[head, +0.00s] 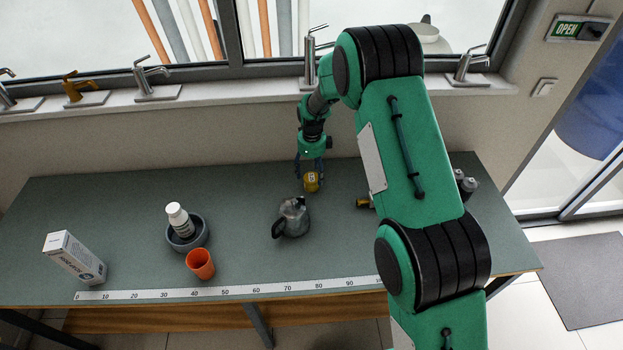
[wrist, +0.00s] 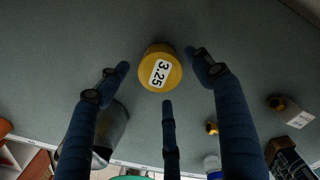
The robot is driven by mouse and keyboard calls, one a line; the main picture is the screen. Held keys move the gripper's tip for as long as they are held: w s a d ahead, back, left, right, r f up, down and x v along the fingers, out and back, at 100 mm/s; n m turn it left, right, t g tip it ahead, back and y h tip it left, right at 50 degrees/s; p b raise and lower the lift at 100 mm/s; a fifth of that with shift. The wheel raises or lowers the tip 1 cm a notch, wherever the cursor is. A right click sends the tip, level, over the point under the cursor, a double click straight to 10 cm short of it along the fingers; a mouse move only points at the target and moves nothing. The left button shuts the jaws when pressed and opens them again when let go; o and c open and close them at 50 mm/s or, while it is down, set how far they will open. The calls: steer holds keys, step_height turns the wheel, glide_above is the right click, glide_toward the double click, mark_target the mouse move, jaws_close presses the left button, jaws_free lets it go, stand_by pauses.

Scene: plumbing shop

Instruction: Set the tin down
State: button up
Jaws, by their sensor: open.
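The tin (head: 312,183) is a small yellow cylinder with a white label reading 3.25. It is on the far part of the grey-green bench (head: 130,215), just below my gripper (head: 309,170) in the head view. In the wrist view the tin (wrist: 153,78) lies between the fingertips of my gripper (wrist: 160,72). The fingers are spread, with visible gaps to the tin on both sides. Whether its base rests fully on the bench is hard to tell.
A grey metal jug (head: 293,218) stands in front of the tin. A small yellow item (head: 363,203) is right. The bench behind the bowl is clear.

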step_height(320, 180, up, 7)
stand_by(0.3)
steer(key=shift+r, duration=0.1)
stand_by(0.7)
step_height(320, 180, up, 16)
steer(key=r+n+t, duration=0.1)
steer(key=n, duration=0.4)
glide_above(312, 178)
steer(key=s+d, duration=0.4)
steer(key=s, duration=0.3)
steer(key=s+d+r+n+t, duration=0.1)
steer(key=s+d+r+n, duration=0.15)
steer(key=s+r, duration=0.35)
steer(key=s+d+r+n+t, duration=0.1)
steer(key=s+d+r+n, duration=0.1)
steer(key=s+r+n, duration=0.35)
steer(key=s+d+r+n+t, duration=0.1)
steer(key=s+r+n, duration=0.1)
steer(key=s, duration=0.8)
steer(key=s+d+r+n, duration=0.2)
steer(key=s+n, duration=0.3)
steer(key=s, duration=0.5)
steer(key=s+d+r+n+t, duration=0.1)
steer(key=s+d+r+n, duration=0.1)
steer(key=s, duration=0.8)
steer(key=shift+s+d+r+n+t, duration=0.2)
steer(key=shift+r+n+t, duration=0.15)
steer(key=shift+n, duration=0.35)
